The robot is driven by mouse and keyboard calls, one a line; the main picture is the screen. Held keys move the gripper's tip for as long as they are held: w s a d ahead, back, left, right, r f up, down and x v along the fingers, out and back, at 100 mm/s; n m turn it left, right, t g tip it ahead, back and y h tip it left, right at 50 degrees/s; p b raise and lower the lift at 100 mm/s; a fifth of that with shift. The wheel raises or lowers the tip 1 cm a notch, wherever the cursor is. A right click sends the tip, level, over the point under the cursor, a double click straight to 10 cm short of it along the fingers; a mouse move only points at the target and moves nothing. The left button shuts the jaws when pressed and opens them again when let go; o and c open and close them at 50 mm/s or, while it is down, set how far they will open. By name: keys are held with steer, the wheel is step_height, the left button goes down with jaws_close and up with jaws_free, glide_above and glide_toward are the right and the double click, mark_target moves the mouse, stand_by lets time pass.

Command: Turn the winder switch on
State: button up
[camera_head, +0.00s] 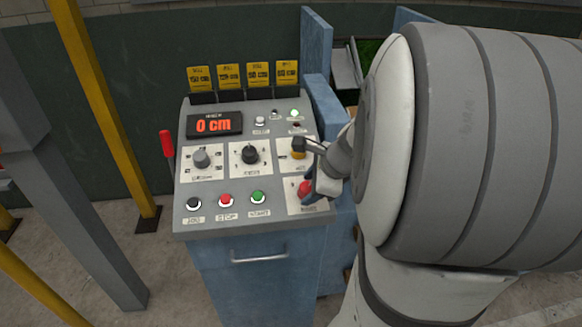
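A control panel (222,222) slopes on a blue cabinet. Its labels are too small to read, so I cannot tell which control is the winder switch. In a row are a grey knob (202,158), a black knob (250,154) and, at right, a yellow and black control (298,155). A red control (304,187) sits below the yellow one. My gripper (305,171) is at the panel's right side, its fingers apart, one near the yellow control and one near the red. My wrist hides part of this area; I cannot tell whether the fingers touch anything.
A display (214,125) reads 0 cm. Black, red and green buttons (258,197) line the front. Several yellow tags (228,76) stand behind the panel. A red lever (167,144) is at its left. A yellow post (100,105) and grey beam stand further left.

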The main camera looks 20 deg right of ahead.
steer(key=shift+o, duration=0.2)
steer(key=v, duration=0.7)
steer(key=shift+s+r+p, duration=0.15)
steer(key=shift+r+p, duration=0.2)
steer(key=shift+p, duration=0.1)
steer(key=shift+d, duration=0.1)
steer(key=s+a+f+n+g+h, duration=0.1)
steer(key=s+a+n, duration=0.2)
steer(key=a+n, duration=0.4)
steer(key=s+a+f+n+g+h, duration=0.1)
steer(key=s+a+n, duration=0.3)
steer(key=n, duration=1.2)
steer(key=a+f+g, duration=0.1)
steer(key=a, duration=0.2)
steer(key=shift+s+f, duration=0.25)
steer(key=shift+a, duration=0.1)
